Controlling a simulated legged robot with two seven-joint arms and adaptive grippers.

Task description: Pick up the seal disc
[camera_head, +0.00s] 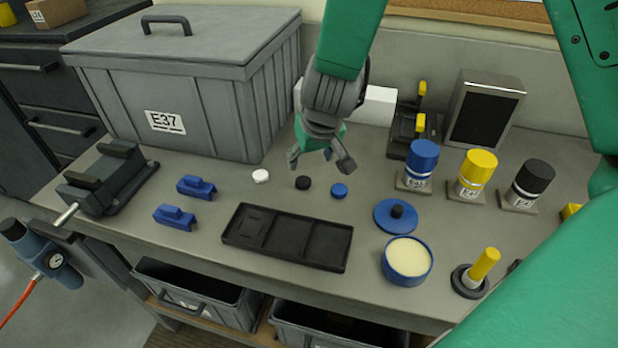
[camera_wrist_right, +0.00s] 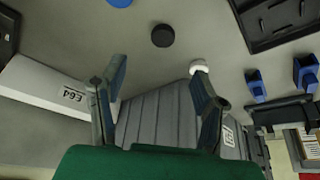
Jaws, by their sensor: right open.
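Three small discs lie in a loose row on the bench: a white disc (camera_head: 261,176), a black disc (camera_head: 303,183) and a blue disc (camera_head: 339,191). I cannot tell from looks which one is the seal disc. My right gripper (camera_head: 320,162) is open and empty, above and behind the black and blue discs, fingers pointing down. In the wrist view the black disc (camera_wrist_right: 163,35) lies ahead of the spread fingers (camera_wrist_right: 160,82). There the white disc (camera_wrist_right: 199,66) is at one fingertip's edge, and the blue disc (camera_wrist_right: 119,3) is cut by the top edge. My left gripper is not in view.
A black compartment tray (camera_head: 287,237) lies in front of the discs. A grey lidded E37 bin (camera_head: 190,90) stands behind left. Two blue blocks (camera_head: 175,217) and a vise (camera_head: 105,180) are left. Right are a blue lid (camera_head: 385,220), a cream-filled dish (camera_head: 407,260) and capped bottles (camera_head: 474,175).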

